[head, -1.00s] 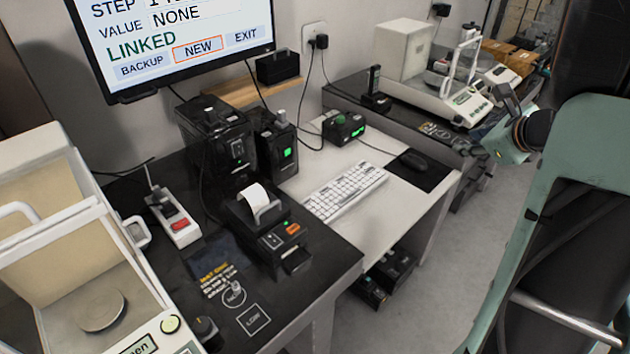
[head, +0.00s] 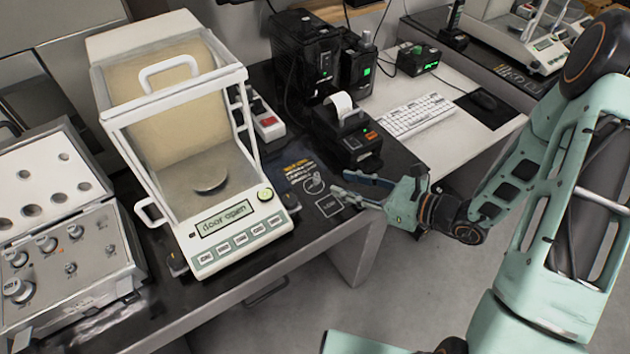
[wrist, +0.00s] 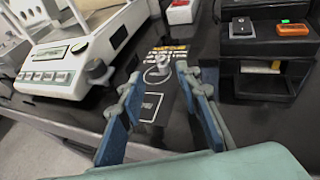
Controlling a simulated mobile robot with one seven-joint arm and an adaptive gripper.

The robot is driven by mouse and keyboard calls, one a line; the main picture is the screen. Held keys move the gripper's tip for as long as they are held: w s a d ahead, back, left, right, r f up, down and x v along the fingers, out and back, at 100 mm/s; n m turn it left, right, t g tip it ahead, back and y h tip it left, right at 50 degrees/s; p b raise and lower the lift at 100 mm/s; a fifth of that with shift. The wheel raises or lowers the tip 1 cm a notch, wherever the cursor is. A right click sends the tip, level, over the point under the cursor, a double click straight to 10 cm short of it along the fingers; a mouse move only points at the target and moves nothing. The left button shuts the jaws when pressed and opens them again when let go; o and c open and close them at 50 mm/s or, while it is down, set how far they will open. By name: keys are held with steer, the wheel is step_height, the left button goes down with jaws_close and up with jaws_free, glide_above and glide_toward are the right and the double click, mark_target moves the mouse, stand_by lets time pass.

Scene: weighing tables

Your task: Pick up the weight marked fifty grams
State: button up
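An open weight case (head: 70,243) stands at the left in the head view. Several silver knobbed weights of different sizes sit in its grey lower part; the largest visible one (head: 18,289) is near the front left. I cannot read any gram marking. A small metal weight (wrist: 162,62) appears to stand on the circle printed on the black table, in the wrist view. My gripper (wrist: 160,76) is open and empty, its blue fingers spread on the near side of that circle. In the head view my gripper (head: 342,187) hangs at the table's right front edge, far from the case.
A balance (head: 215,240) reading "door open" stands between the case and my gripper, its pan (head: 210,179) bare. A black printer (head: 347,138) is behind my gripper. A keyboard (head: 415,115) lies on the white desk. The floor in front is clear.

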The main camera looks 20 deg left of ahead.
mark_target(318, 175)
steer(key=x, duration=0.4)
steer(key=shift+x, duration=2.8)
steer(key=shift+w+r, duration=0.1)
steer(key=shift+r, duration=0.05)
jaws_close()
